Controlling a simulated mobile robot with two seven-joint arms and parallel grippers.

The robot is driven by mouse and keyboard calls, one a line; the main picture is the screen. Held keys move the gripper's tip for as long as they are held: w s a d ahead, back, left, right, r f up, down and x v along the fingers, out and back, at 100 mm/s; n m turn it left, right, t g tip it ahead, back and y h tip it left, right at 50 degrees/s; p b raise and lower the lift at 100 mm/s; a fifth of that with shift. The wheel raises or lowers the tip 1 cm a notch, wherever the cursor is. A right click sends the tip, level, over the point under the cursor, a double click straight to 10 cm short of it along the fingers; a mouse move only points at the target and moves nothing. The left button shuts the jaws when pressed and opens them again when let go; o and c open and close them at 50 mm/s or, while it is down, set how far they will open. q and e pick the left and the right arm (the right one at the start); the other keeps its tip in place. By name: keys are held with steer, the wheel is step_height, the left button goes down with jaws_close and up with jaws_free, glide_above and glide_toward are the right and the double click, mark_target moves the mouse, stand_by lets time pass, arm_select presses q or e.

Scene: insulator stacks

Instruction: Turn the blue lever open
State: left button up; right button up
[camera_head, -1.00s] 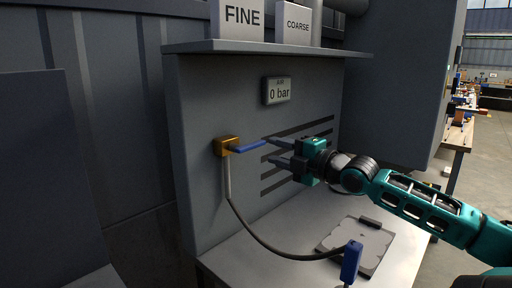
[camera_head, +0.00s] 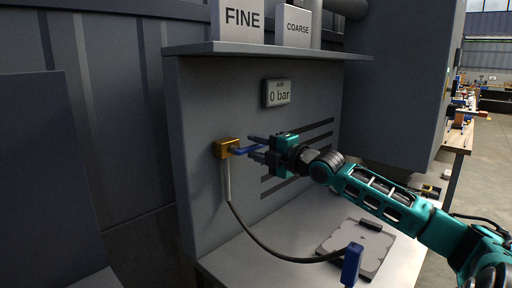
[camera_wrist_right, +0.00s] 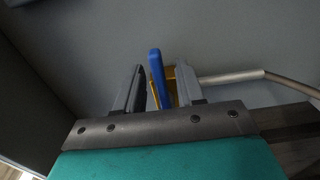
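The blue lever (camera_head: 243,151) sticks out to the right from a brass valve (camera_head: 227,148) on the grey panel. My right gripper (camera_head: 256,147) is at the lever with its fingers apart, one above and one below it. In the right wrist view the blue lever (camera_wrist_right: 157,78) lies between the two open fingers (camera_wrist_right: 160,88), with the yellow valve (camera_wrist_right: 170,88) behind it. A gap shows on the left side of the lever; contact on the right side cannot be told. My left gripper is not in view.
A gauge (camera_head: 278,92) reading 0 bar is above the valve. A shelf (camera_head: 270,49) with FINE and COARSE boxes overhangs the panel. A hose (camera_head: 262,244) runs from the valve to a blue-handled tool (camera_head: 352,264) on the bench, near a grey plate (camera_head: 372,252).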

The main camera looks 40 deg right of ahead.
steer(key=shift+w, duration=0.3)
steer(key=shift+c, duration=0.2)
jaws_close()
stand_by(0.4)
